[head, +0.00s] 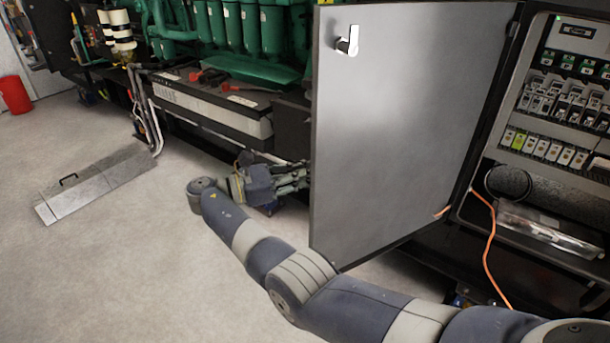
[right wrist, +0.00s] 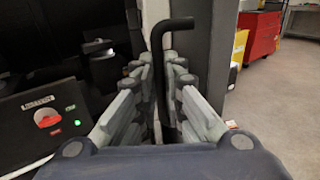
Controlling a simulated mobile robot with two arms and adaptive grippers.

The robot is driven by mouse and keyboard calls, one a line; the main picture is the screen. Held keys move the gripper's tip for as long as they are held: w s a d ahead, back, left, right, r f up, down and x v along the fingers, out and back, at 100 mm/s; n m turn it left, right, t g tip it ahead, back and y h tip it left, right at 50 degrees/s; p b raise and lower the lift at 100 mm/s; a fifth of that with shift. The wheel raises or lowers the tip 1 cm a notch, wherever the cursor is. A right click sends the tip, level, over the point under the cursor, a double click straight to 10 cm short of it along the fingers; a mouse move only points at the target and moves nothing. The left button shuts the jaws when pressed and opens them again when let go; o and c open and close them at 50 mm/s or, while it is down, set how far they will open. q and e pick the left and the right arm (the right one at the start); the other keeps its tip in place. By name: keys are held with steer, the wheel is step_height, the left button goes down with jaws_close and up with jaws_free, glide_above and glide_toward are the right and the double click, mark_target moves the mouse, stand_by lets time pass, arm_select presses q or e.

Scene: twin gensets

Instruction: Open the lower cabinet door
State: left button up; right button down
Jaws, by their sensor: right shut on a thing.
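The grey cabinet door (head: 410,130) stands swung open in the head view, with the cabinet interior (head: 560,120) exposed to its right. A small silver latch (head: 347,40) is near the door's top left corner. My right gripper (head: 296,178) is at the door's left edge, its fingertips partly hidden behind the door. In the right wrist view my right gripper (right wrist: 166,100) is shut on a black bent handle (right wrist: 160,65), which stands up between its fingers. My left gripper is not in view.
An orange cable (head: 488,245) hangs from the cabinet's lower part. A green engine (head: 240,30) stands behind the door. A metal plate (head: 95,185) lies on the floor at left. A panel with a red switch (right wrist: 45,118) is left of my right gripper. Floor at left is mostly clear.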

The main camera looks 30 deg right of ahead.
steer(key=shift+d+r, duration=0.1)
steer(key=shift+d, duration=0.15)
